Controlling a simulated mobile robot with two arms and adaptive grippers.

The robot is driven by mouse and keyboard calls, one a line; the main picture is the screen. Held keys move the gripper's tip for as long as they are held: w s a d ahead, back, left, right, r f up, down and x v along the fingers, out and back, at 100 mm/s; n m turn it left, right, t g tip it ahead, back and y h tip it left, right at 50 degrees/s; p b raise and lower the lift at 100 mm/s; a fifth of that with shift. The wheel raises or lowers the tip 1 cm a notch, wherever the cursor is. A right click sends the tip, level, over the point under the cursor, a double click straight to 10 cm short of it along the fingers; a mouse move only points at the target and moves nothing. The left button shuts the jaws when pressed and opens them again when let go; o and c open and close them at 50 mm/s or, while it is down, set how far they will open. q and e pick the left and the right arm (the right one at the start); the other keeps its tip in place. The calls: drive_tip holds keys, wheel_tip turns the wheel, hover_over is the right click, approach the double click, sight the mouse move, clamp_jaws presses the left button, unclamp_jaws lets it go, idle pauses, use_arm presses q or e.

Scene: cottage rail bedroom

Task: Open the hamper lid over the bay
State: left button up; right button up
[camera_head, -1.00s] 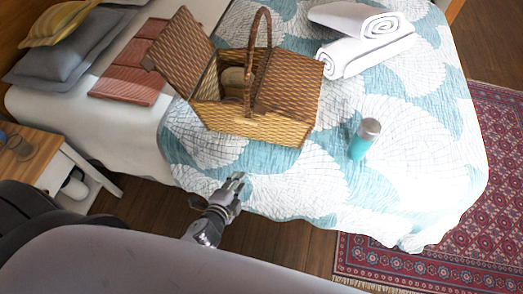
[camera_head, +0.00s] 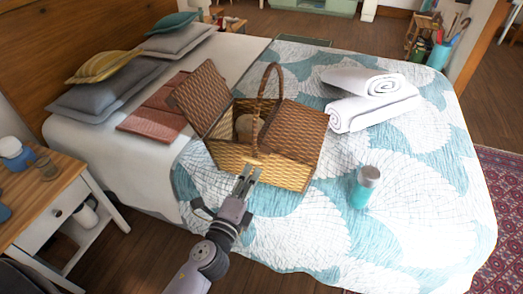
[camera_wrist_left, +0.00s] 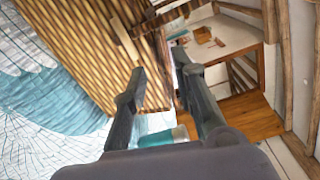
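The wicker hamper (camera_head: 240,157) stands on the bed with its handle (camera_head: 263,90) upright. Its left lid (camera_head: 203,98) is raised and leans outward, showing an open bay with a tan item (camera_head: 243,126) inside. Its right lid (camera_head: 298,128) lies flat over the other bay. My left gripper (camera_head: 249,171) is at the hamper's front wall, below the handle; whether it touches cannot be told. In the left wrist view its fingers (camera_wrist_left: 159,62) are apart with nothing held, and the wicker wall (camera_wrist_left: 85,45) fills the upper left. My right gripper is not in view.
A teal flask (camera_head: 364,187) stands on the bed right of the hamper. Rolled white towels (camera_head: 375,105) lie behind it. Folded reddish cloth (camera_head: 153,122) and pillows (camera_head: 105,90) are at left. A wooden nightstand (camera_head: 40,200) stands beside the bed. The bed's front right is clear.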

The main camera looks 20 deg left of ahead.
use_arm(q)
drive_tip(key=w+p, duration=0.1)
drive_tip(key=w, duration=0.8)
drive_tip(key=shift+w+d, duration=0.15)
drive_tip(key=shift+w, duration=0.1)
clamp_jaws()
idle(0.4)
